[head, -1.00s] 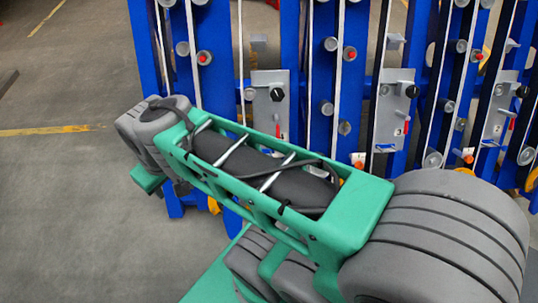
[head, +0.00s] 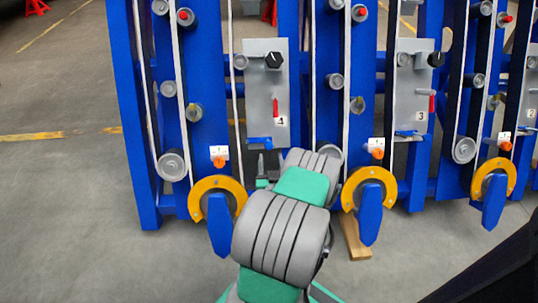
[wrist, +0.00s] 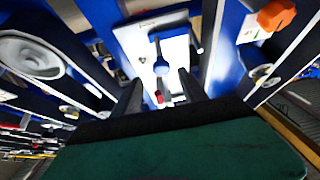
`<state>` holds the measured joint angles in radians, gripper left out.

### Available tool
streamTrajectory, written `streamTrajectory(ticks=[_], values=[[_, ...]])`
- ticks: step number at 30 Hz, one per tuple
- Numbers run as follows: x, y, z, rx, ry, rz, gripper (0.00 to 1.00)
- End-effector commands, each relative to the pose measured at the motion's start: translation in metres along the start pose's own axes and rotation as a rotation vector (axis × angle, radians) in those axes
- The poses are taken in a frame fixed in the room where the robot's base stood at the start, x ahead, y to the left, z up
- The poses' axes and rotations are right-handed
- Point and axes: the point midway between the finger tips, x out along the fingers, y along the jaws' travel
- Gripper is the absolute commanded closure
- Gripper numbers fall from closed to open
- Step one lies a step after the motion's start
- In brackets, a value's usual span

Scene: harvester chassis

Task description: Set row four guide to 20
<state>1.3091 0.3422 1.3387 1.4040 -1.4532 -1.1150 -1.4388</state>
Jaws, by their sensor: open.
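The grey row plate marked 4 (head: 256,95) is upright on the blue frame in the head view. It carries a black knob (head: 274,60), a red handle (head: 275,107) and a blue lever (head: 260,142) at its lower end. An orange knob (head: 219,161) with a white label is to its lower left. My gripper (head: 268,165) is just below the blue lever, partly hidden by my arm. In the wrist view my gripper (wrist: 160,78) is open and empty, its dark fingers apart, with a blue lever (wrist: 162,64) ahead between them. I cannot read any scale setting.
Similar plates marked 3 (head: 413,85) and 2 stand to the right. Yellow-rimmed wheels (head: 216,184) and blue feet line the frame's bottom. A wooden block (head: 354,238) lies on the floor. Open floor (head: 70,220) is on the left.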

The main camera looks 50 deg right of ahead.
Motion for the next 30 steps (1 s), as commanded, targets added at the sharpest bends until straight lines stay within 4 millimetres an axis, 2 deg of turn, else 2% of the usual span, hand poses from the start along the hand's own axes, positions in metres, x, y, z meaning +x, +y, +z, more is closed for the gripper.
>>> streamTrajectory(ticks=[18, 30], values=[[0.069, -0.003, -0.004, -0.002, 0.000, -0.007, 0.50], [0.076, -0.003, -0.003, -0.001, 0.001, -0.007, 0.50]])
